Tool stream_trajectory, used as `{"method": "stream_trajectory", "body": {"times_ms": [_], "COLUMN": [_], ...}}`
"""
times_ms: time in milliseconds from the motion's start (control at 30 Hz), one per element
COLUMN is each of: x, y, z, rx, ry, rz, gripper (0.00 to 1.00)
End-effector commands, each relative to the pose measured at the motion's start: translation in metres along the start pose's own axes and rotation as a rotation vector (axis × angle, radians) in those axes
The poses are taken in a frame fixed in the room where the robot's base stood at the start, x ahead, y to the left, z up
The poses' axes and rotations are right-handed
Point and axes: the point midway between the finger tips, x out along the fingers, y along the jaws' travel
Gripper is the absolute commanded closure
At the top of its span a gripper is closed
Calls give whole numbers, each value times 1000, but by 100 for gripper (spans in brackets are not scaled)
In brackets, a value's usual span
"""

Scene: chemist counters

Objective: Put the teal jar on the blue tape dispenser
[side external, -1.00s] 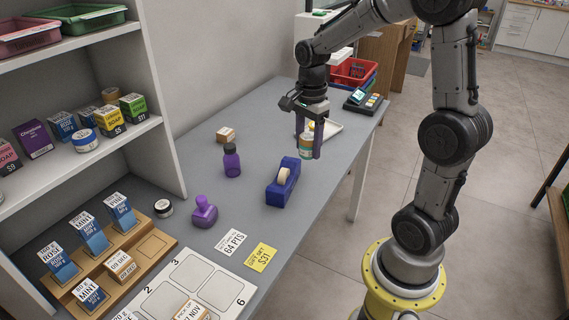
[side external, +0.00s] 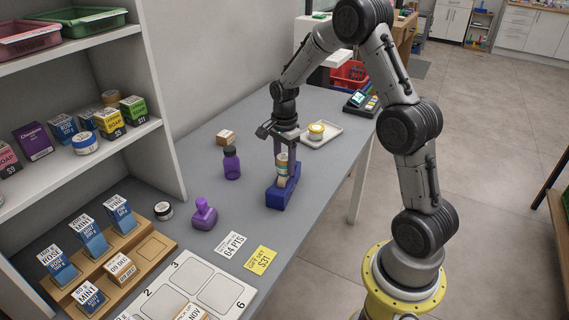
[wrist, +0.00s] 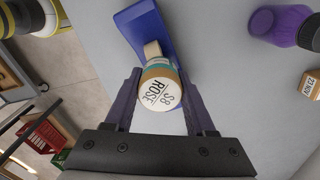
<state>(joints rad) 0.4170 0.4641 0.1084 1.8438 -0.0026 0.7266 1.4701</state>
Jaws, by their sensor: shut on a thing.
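The teal jar (wrist: 160,92) has a white lid marked "S8 ROSE" and a tan and teal side. My gripper (side external: 283,165) is shut on it, with a finger on either side in the wrist view (wrist: 158,100). In the side external view the jar (side external: 282,162) is upright, over the blue tape dispenser (side external: 281,194). The dispenser also shows in the wrist view (wrist: 143,27), with its pale tape roll partly hidden by the jar. I cannot tell whether the jar touches the dispenser.
A purple bottle (side external: 232,162) stands just left of the dispenser, with a small box (side external: 226,137) behind it. A purple stamp (side external: 204,212) is nearer. A tray (side external: 333,133) with a yellow jar (side external: 317,131) lies behind my gripper. Cards (side external: 260,261) lie in front.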

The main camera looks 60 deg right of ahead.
Motion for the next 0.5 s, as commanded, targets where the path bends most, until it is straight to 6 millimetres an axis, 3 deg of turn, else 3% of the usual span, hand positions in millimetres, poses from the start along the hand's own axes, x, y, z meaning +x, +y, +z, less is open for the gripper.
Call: {"method": "stream_trajectory", "body": {"times_ms": [367,400,500], "x": [5,5,4], "y": [0,0,0], "z": [0,0,0], "rx": [0,0,0], "ry": [0,0,0], "rz": [-2,-2,-2], "gripper": [100,38,20]}}
